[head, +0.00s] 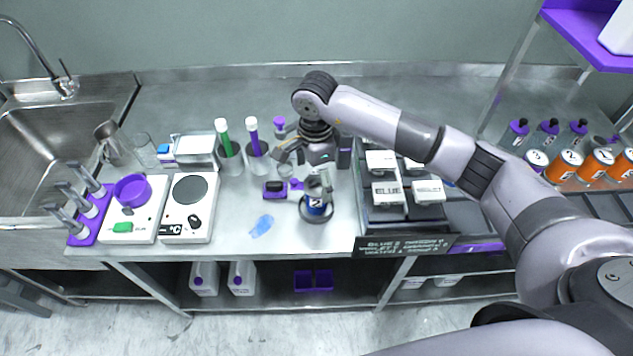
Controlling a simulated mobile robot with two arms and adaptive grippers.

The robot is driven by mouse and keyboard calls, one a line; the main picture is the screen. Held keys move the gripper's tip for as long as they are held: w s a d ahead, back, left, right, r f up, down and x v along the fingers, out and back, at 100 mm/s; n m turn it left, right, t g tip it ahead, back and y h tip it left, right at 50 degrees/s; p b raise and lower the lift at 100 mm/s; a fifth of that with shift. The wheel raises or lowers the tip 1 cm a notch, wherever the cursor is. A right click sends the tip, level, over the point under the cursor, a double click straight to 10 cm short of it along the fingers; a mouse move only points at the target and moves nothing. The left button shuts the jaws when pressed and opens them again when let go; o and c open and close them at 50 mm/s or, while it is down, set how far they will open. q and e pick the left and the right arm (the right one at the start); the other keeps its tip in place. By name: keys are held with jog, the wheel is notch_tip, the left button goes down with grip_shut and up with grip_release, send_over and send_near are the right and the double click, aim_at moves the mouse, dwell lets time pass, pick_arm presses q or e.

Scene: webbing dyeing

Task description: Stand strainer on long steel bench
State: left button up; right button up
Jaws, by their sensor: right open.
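The long steel bench (230,230) runs along the wall, crowded with dyeing gear. My right gripper (299,176) is open above the bench's middle, pointing down. The gripper partly hides this spot, and I cannot tell whether the piece touches the container or a finger. My left gripper is not in view.
A purple-and-black item (277,189) and a blue smear (261,226) lie close by. Left are cups with green and purple sticks (229,157), a hotplate (190,205) and a scale (135,221). Right is a dark tray of white boxes (371,220). Bare bench shows at the front.

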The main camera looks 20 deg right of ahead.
jog(key=shift+f, duration=0.85)
jog(key=c, duration=1.2)
jog(key=shift+r, duration=0.1)
